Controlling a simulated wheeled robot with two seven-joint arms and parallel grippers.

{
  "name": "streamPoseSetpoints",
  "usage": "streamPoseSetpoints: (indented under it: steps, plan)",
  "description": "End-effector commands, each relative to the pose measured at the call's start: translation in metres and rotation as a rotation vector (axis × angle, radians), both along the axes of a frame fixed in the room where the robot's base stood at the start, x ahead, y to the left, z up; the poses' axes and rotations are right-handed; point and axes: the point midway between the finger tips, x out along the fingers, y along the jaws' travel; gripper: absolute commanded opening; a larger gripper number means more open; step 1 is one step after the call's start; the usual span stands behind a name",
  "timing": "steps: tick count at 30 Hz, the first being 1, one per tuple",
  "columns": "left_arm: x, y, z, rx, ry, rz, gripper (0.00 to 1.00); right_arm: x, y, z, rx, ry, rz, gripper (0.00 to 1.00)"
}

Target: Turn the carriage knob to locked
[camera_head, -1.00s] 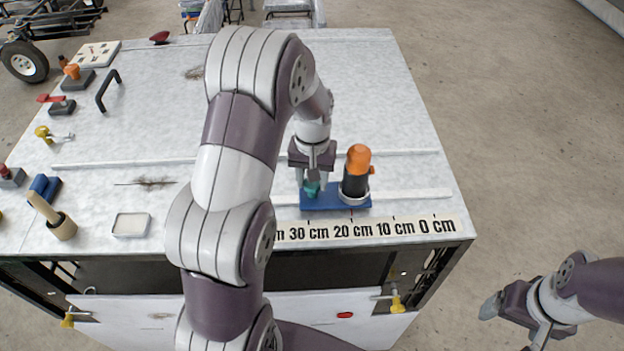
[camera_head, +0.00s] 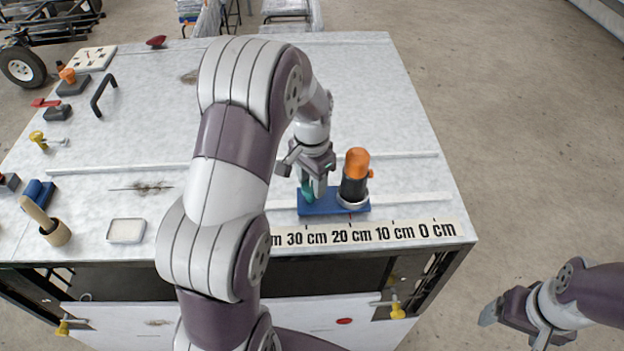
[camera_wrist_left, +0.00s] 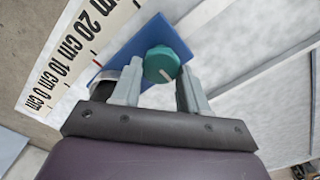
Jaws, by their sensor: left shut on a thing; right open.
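The carriage is a blue plate (camera_head: 333,208) on the table beside the printed scale. A teal knob (camera_wrist_left: 160,65) with a pale line on its top sits on the plate; in the head view it is mostly hidden by my gripper. A black post with an orange cap (camera_head: 357,163) stands upright on the plate's right part. My left gripper (camera_head: 311,191) points down at the knob, its fingers closed on either side of it. My right gripper (camera_head: 510,322) is open and empty, off the table at the lower right.
A centimetre scale (camera_head: 365,234) runs along the front edge, and pale rails (camera_head: 405,198) cross the table. A white dish (camera_head: 126,230), a wooden-handled tool (camera_head: 46,220) and several handles and knobs stand at the left. The table behind the carriage is clear.

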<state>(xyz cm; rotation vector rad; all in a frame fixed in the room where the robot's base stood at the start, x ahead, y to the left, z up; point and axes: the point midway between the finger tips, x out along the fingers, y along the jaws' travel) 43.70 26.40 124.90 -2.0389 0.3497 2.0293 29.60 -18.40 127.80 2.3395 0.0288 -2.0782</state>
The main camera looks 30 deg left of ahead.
Motion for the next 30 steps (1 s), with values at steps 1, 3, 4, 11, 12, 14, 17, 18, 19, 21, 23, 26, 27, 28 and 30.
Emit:
streamPoseSetpoints:
  steps: [1,3,4,11,12,14,17,18,19,21,23,26,27,28,30]
  plan:
    - [-0.001,-0.0001,-0.0012,0.0,0.003,-0.008,0.13,-0.0001,0.0,-0.0004,0.0,0.0,0.0,0.83]
    - [-0.0012,-0.0002,-0.0013,0.0,0.004,-0.015,0.13,0.0001,0.0,-0.0005,0.0,0.0,0.0,0.83]
    - [-0.0013,-0.0002,-0.0014,0.0,0.005,-0.017,0.13,0.0001,0.0,-0.0005,0.0,0.0,0.0,0.83]
    - [-0.0021,-0.0003,-0.0019,-0.001,0.008,-0.022,0.13,0.0,0.0,-0.0006,0.0,0.0,0.0,0.83]
    - [-0.0022,-0.0004,-0.002,-0.001,0.009,-0.022,0.13,0.0,0.0,-0.0006,0.0,0.0,0.0,0.83]
    - [-0.0025,-0.0004,-0.0022,-0.001,0.009,-0.022,0.13,0.0,0.0,-0.0006,0.0,0.0,0.0,0.83]
    - [-0.0027,-0.0004,-0.0024,-0.002,0.01,-0.022,0.53,0.0,0.0,-0.0006,0.0,0.0,0.0,0.83]
    - [-0.0026,-0.0005,-0.0023,-0.002,0.01,-0.021,0.66,0.0,0.0,-0.0006,0.0,0.0,0.0,0.83]
    - [-0.0025,-0.0005,-0.0022,-0.002,0.009,-0.021,0.69,0.0,0.0,-0.0006,0.0,0.0,0.0,0.83]
    - [-0.0021,-0.0004,-0.0019,-0.001,0.008,-0.021,0.69,0.0001,0.0,-0.0006,0.0,0.0,0.0,0.83]
    - [-0.002,-0.0005,-0.0017,-0.001,0.008,-0.021,0.69,0.0001,0.0,-0.0005,0.0,0.0,0.0,0.83]
    - [-0.0017,-0.0003,-0.0014,-0.001,0.007,-0.02,0.69,0.0,0.0,-0.0006,0.0,0.0,0.0,0.83]
    - [-0.0016,-0.0004,-0.001,-0.001,0.006,-0.02,0.69,0.0,0.0,-0.001,0.0,0.0,0.0,0.83]
    - [-0.0014,-0.0003,-0.0001,-0.001,0.006,-0.02,0.69,0.0,0.0,-0.0019,0.0,0.0,0.0,0.83]
    - [-0.0006,-0.0001,0.0044,0.0,0.003,-0.02,0.69,0.0,0.0,-0.0057,0.0,0.0,0.0,0.83]
